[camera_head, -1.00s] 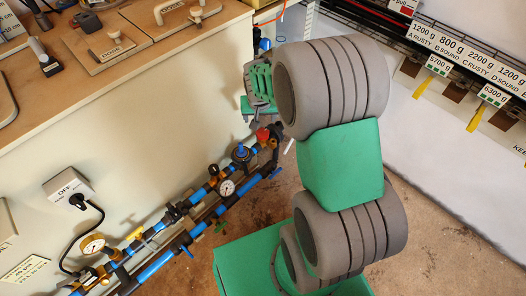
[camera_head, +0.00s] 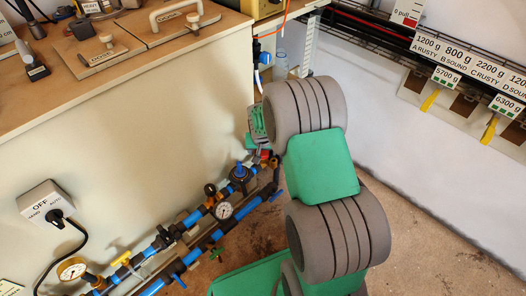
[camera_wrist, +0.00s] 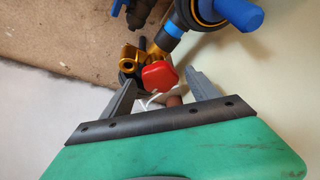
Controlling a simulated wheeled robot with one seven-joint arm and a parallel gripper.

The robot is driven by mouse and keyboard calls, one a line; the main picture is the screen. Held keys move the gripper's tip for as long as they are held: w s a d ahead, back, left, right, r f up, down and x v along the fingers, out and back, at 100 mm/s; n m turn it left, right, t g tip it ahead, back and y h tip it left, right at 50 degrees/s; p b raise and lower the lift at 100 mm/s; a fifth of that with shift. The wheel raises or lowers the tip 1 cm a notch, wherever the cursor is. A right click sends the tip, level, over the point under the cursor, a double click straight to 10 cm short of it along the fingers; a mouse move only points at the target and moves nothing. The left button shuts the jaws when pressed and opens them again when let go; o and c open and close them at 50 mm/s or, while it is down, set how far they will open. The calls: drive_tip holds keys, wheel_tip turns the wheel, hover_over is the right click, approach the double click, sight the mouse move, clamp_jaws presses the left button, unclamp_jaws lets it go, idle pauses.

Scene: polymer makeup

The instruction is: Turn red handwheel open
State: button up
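The red handwheel (camera_wrist: 158,75) shows clearly in the wrist view, on a brass valve (camera_wrist: 130,55) at the end of the blue piping. My gripper (camera_wrist: 161,83) is open, with one grey finger on each side of the handwheel. I see a gap on both sides, wider on the right, and cannot tell whether a finger touches it. In the head view only a small red part of the handwheel (camera_head: 264,153) shows, beside my arm's end. My fingers are mostly hidden there.
Blue pipes (camera_head: 185,262) with gauges and other valves run along the cream bench wall. A blue-knobbed regulator (camera_head: 239,174) sits close to the handwheel. A switch box (camera_head: 45,201) is on the wall at left. Open floor (camera_head: 420,240) lies to the right.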

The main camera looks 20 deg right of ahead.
drive_tip(key=c, duration=1.3)
